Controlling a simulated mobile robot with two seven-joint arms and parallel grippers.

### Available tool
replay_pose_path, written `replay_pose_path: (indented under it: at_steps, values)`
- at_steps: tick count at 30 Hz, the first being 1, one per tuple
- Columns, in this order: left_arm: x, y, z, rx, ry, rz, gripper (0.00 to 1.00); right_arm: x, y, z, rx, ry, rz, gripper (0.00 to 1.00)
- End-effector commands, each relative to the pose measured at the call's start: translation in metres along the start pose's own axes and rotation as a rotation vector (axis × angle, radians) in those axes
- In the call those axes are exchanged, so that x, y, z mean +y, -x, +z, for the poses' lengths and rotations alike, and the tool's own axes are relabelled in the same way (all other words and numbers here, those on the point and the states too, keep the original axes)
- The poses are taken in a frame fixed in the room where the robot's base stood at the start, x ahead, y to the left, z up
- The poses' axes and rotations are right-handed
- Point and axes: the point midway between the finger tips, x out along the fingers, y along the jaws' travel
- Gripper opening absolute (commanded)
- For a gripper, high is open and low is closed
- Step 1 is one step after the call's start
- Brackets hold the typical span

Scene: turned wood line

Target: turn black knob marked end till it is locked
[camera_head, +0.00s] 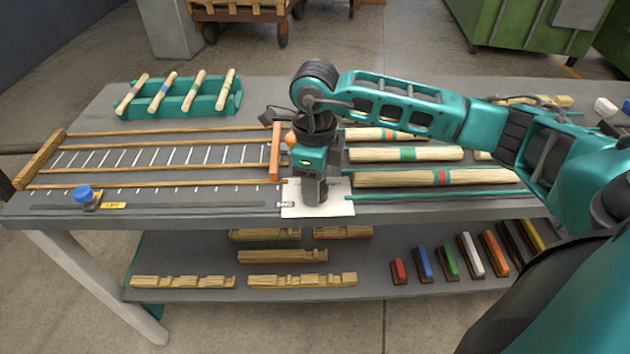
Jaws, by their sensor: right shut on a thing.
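My right gripper (314,198) points down at the front of the workbench, over a white sheet (335,208). It is shut on the black knob, which its fingers hide almost wholly; I cannot tell how far the knob is turned. A small label that seems to read END (285,204) is just left of the fingers, at the end of a dark slot (190,206). A blue knob (84,196) with a yellow label (113,206) stands at the slot's left end, apart from the gripper. My left gripper is out of view.
An orange crosspiece (276,152) stands close left of my gripper, across the ruled wooden rails. Turned wooden rods (435,178) lie to the right, under my arm. A teal rack (190,106) holds several spindles at the back left. A lower shelf (200,255) holds wooden pieces and coloured blocks.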

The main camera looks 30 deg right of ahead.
Motion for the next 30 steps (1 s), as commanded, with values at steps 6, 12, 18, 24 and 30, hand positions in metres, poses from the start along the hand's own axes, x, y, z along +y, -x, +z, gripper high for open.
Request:
replay_pose_path:
  at_steps: [6, 12, 18, 24, 30]
  values:
    - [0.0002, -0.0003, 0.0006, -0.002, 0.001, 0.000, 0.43, 0.0011, -0.0009, -0.0004, 0.003, -0.033, 0.003, 0.14]
    - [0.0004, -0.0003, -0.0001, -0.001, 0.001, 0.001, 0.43, 0.0011, -0.0009, -0.0003, 0.002, -0.038, 0.003, 0.14]
    - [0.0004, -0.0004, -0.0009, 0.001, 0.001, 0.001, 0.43, 0.0011, -0.0009, -0.0002, 0.002, -0.037, 0.004, 0.14]
    - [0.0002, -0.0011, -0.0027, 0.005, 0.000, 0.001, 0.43, 0.0007, -0.0006, 0.0000, 0.001, -0.036, 0.002, 0.63]
    - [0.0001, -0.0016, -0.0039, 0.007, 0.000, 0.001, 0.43, 0.0003, -0.0003, 0.0001, 0.000, -0.036, 0.001, 0.69]
